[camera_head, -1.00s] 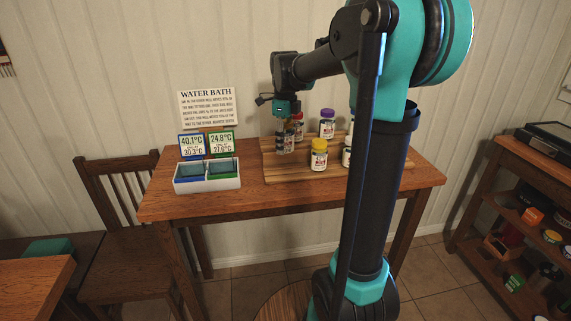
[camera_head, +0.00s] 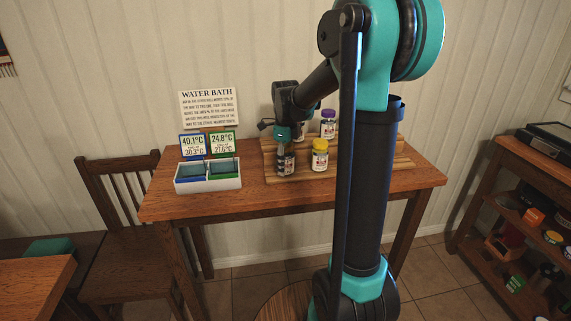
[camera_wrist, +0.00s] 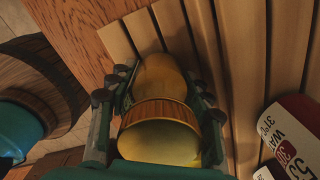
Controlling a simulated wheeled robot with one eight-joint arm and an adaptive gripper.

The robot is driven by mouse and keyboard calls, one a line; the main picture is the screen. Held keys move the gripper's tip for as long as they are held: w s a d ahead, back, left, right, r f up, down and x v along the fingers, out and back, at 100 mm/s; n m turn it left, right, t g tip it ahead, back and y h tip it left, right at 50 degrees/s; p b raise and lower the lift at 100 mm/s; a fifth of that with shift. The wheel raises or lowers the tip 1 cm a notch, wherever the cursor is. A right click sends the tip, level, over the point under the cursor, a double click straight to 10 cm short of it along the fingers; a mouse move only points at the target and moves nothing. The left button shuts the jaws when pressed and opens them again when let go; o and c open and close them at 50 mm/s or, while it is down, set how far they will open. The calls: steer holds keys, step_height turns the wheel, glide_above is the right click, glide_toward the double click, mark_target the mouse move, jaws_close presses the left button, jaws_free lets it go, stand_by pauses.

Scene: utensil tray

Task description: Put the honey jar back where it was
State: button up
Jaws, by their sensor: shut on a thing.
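My gripper (camera_head: 284,148) points down at the left end of the slatted wooden rack. In the wrist view my gripper (camera_wrist: 160,105) is shut around an amber-yellow jar, which I take to be the honey jar (camera_wrist: 160,142), with a brownish ribbed band around it. In the head view the held jar (camera_head: 287,164) shows a pale label below the fingers, at the front left part of the rack (camera_head: 300,180). I cannot tell whether its base touches the slats.
A yellow-lidded jar (camera_head: 320,156) stands close to the right of the held jar. A purple-lidded jar (camera_head: 328,125) stands behind. A labelled jar (camera_wrist: 292,140) shows in the wrist view. The white water bath (camera_head: 208,185) stands left, with clear table between.

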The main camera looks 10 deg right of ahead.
steer(key=o, duration=1.5)
steer(key=shift+c, duration=0.2)
step_height(320, 180, up, 12)
steer(key=shift+r, duration=0.1)
